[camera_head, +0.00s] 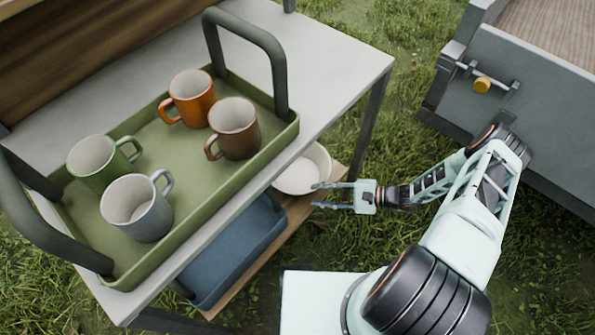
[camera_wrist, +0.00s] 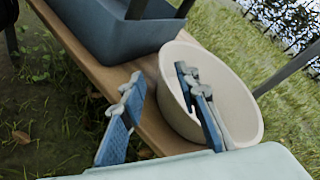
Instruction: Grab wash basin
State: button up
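The wash basin (camera_head: 303,172) is a round cream bowl on the lower wooden shelf, partly hidden under the table top in the head view. In the wrist view the basin (camera_wrist: 245,108) stands at the right end of the shelf. My gripper (camera_head: 318,196) is open at the basin's near side. In the wrist view my gripper (camera_wrist: 160,105) has its fingers spread, with the right finger over the basin's opening and the left finger outside it, so the near rim lies between them. I cannot tell whether either finger touches the basin.
A blue bin (camera_head: 232,255) stands beside the basin on the lower shelf (camera_wrist: 95,72). Above is the grey table top (camera_head: 335,62) with a green tray (camera_head: 185,240) holding several mugs. A table leg (camera_head: 368,125) stands beyond the basin. A grey cart (camera_head: 520,85) is at right, with grass between.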

jog(key=x, duration=0.3)
jog(key=b+x, duration=0.1)
jog(key=x, duration=0.3)
jog(key=shift+w+a+f, duration=0.15)
jog(key=shift+w+a, duration=0.05)
jog(key=shift+w, duration=0.05)
grip_shut()
